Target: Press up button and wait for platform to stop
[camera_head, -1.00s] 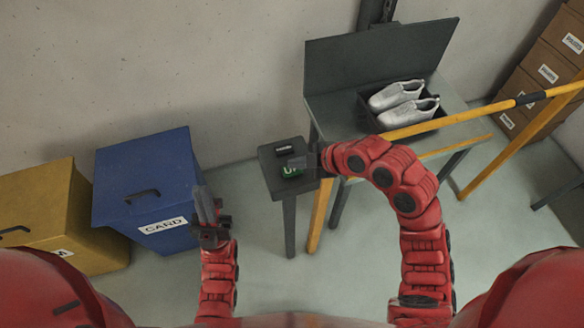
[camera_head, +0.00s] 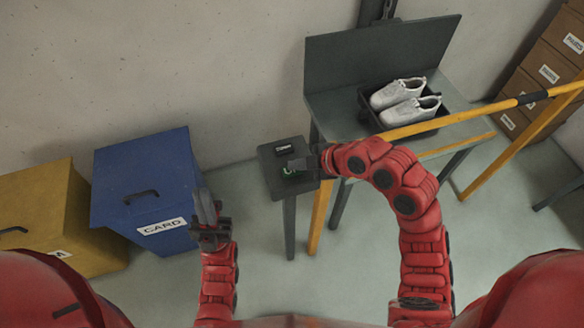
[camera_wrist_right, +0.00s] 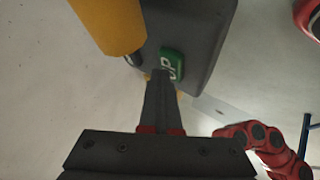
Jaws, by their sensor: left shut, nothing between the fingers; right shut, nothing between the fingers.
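The green UP button (camera_head: 291,173) is on the top of a small dark pedestal (camera_head: 270,155), left of the table. It also shows in the right wrist view (camera_wrist_right: 172,65). My right gripper (camera_head: 299,165) is shut and empty, with its tip at the button and partly covering it. In the right wrist view the shut fingertips (camera_wrist_right: 160,74) overlap the button's near edge; I cannot tell whether they press it. White shoes (camera_head: 405,97) sit in a dark tray (camera_head: 443,112) at the grey table (camera_head: 335,108). My left gripper (camera_head: 206,208) is shut and empty, away from the pedestal.
A second, dark button (camera_head: 283,150) is behind the green one. A yellow rail (camera_head: 470,117) crosses in front of the table. A blue CARD bin (camera_head: 150,190) and a yellow bin (camera_head: 40,215) stand left. Brown boxes (camera_head: 550,60) are at the far right.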

